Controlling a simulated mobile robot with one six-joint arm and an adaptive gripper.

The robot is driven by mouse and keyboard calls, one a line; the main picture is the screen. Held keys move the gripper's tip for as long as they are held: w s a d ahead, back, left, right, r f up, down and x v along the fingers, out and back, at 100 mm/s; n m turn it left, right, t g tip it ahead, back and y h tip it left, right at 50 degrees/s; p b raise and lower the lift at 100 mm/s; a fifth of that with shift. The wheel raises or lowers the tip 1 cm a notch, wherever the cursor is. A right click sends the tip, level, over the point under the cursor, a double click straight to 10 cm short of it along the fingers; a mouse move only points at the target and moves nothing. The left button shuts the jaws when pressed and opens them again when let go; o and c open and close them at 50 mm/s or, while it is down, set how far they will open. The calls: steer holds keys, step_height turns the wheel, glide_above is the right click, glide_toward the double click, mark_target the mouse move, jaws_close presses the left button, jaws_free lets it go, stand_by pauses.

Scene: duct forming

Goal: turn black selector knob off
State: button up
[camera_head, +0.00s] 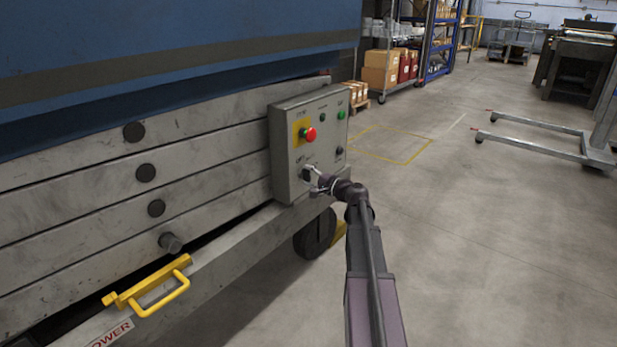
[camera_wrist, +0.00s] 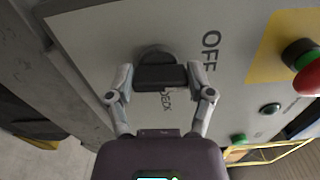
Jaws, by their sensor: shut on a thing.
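The black selector knob (camera_wrist: 160,72) is on the light grey control box (camera_head: 281,163), beside the printed word OFF. In the wrist view its bar lies across the picture, between the two fingers of my gripper (camera_wrist: 160,88). The gripper is shut on the knob, with a fingertip at each end of the bar. In the head view my gripper (camera_head: 310,180) reaches the lower left of the box front, where the knob is mostly hidden by the fingers.
A red emergency button (camera_head: 308,134) on a yellow plate sits above the knob. A green button (camera_head: 341,115) and a dark knob (camera_head: 339,151) are on the right of the box. A yellow handle (camera_head: 150,288) sticks out at lower left.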

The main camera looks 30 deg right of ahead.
steer(key=shift+n, duration=0.5)
steer(key=o, duration=1.1)
steer(key=shift+s, duration=0.1)
steer(key=v, duration=1.1)
steer(key=shift+s, duration=0.35)
